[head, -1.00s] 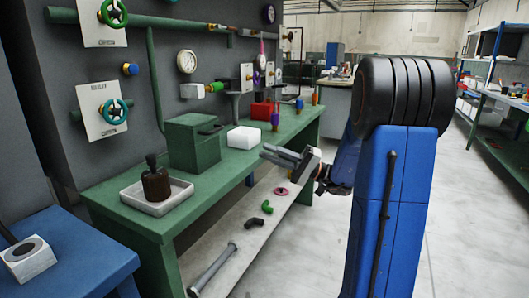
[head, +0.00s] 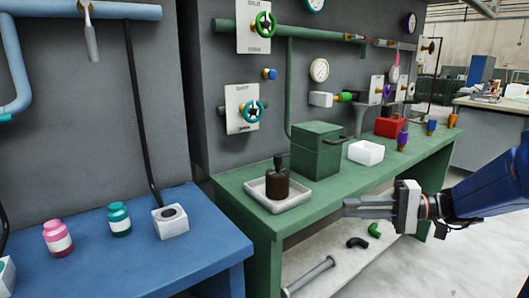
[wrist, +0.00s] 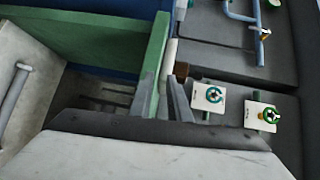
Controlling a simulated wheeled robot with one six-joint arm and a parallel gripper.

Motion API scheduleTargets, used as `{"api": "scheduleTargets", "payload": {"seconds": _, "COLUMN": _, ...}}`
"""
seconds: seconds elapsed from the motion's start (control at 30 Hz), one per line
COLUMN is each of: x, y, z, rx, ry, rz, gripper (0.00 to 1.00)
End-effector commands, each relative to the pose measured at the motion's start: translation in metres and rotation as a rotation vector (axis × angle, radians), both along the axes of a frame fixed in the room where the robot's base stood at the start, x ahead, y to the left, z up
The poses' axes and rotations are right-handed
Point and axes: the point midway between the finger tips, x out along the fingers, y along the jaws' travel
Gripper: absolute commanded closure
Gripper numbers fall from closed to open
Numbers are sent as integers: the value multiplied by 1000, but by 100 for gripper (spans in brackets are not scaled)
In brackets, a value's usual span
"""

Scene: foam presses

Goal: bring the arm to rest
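My gripper (head: 345,207) is at the right of the head view, in front of the green bench (head: 235,200) and over its lower shelf. It points left, and its two grey fingers lie one above the other. My blue arm reaches in from the right edge. In the wrist view the fingers (wrist: 162,92) stand apart with nothing held between them. The green bench's edge shows behind them there. My gripper looks clear of the bench in the head view.
On the bench are a white tray (head: 255,190) with a dark brown bottle (head: 277,183), a green box (head: 316,152) and a white bin (head: 366,153). A blue table (head: 140,250) with jars stands at left. Pipe pieces (head: 358,243) lie on the lower shelf.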

Motion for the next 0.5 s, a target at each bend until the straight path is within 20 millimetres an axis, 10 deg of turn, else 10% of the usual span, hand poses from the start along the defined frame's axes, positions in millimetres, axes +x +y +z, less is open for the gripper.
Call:
{"api": "scheduleTargets", "payload": {"seconds": 0.2, "x": -69, "y": 42, "z": -40, "rx": -306, "ry": 113, "rz": 102, "gripper": 83}}
{"api": "scheduleTargets", "payload": {"seconds": 0.5, "x": -146, "y": 41, "z": -93, "rx": -742, "ry": 157, "rz": 130, "gripper": 83}}
